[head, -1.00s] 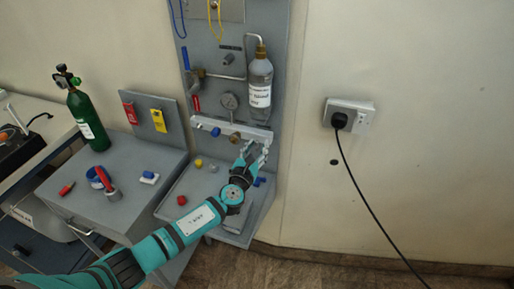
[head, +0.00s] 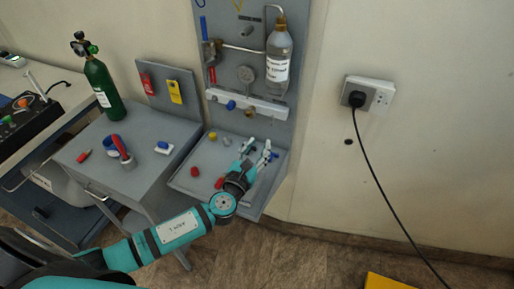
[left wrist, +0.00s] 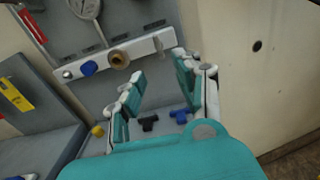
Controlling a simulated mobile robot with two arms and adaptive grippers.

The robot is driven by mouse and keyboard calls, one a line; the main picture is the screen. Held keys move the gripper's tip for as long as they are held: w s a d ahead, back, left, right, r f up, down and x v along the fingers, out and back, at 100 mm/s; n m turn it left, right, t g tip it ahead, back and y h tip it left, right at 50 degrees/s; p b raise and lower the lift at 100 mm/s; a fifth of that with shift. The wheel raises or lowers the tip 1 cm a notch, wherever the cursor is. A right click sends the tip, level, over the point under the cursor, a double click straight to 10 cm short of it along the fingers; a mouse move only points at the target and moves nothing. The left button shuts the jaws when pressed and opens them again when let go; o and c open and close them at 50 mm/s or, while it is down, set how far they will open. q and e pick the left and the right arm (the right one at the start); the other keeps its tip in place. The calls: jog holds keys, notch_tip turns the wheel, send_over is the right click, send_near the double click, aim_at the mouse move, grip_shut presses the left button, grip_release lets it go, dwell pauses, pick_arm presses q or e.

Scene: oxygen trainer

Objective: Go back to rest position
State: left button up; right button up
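My left gripper (head: 256,152) is over the grey shelf tray (head: 182,178) at the foot of the grey panel (head: 222,88). In the left wrist view its two fingers (left wrist: 158,95) stand wide apart with nothing between them. The fingertips are below the white rail (head: 262,106) with its blue knob (left wrist: 88,68) and brass fitting (left wrist: 119,59), and look apart from it. My right gripper is not in either view.
A black fitting (left wrist: 148,123) and a blue one (left wrist: 181,116) lie on the tray beyond the fingers. A green cylinder (head: 103,92) stands on the side table (head: 135,180). A black-corded socket (head: 366,94) is on the right wall.

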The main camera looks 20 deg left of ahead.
pick_arm(q)
jog(key=shift+s, duration=0.2)
dwell(0.4)
